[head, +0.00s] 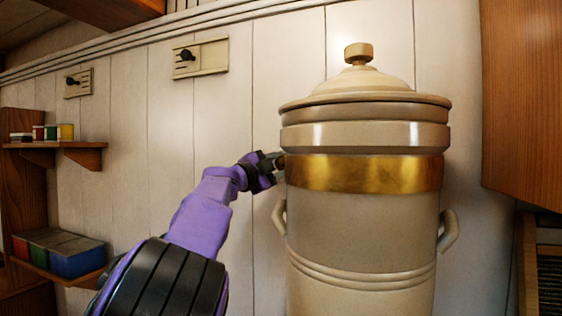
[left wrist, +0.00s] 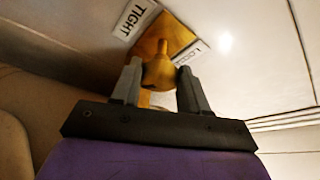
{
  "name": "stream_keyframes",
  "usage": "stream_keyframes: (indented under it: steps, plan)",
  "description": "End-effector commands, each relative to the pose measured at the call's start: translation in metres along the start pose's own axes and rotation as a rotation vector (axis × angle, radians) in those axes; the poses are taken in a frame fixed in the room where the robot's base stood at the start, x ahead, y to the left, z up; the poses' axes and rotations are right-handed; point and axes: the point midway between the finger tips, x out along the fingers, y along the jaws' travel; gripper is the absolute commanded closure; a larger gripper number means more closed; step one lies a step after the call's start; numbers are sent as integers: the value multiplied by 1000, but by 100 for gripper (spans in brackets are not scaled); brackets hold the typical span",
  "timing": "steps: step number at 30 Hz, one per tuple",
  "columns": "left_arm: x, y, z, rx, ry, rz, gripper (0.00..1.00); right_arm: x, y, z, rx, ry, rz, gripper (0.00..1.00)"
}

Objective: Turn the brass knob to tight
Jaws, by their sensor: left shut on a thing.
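The brass knob (left wrist: 160,72) shows in the left wrist view, in front of a brass plate (left wrist: 172,38) on the pale wall. A label reading TIGHT (left wrist: 134,17) is at the plate's upper left. A second label, probably LOOSE (left wrist: 191,54), is at its lower right. My left gripper (left wrist: 160,82) is shut on the knob, one finger on each side. In the head view my left gripper (head: 272,162) reaches behind the left edge of a large urn, which hides the knob. My right gripper is in neither view.
The large lidded urn (head: 362,225) with a brass band and side handles stands close beside my left gripper. Shelves (head: 75,150) with small tins are at the left. Two wall plates with dark knobs (head: 200,57) are higher up. A wooden cabinet (head: 525,100) is at the right.

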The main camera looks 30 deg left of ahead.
Motion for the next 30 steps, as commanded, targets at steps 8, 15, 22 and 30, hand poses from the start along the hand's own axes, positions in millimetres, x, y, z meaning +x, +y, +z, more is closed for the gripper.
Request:
stream_keyframes:
  steps: [8,15,22,30]
  plan:
    - [1,-6,-3,244,2,98,86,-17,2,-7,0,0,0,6]
    - [1,-7,-4,453,2,186,86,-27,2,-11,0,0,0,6]
    - [1,-7,-4,633,2,261,86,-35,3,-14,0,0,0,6]
    - [2,-6,-3,784,0,326,86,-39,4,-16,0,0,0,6]
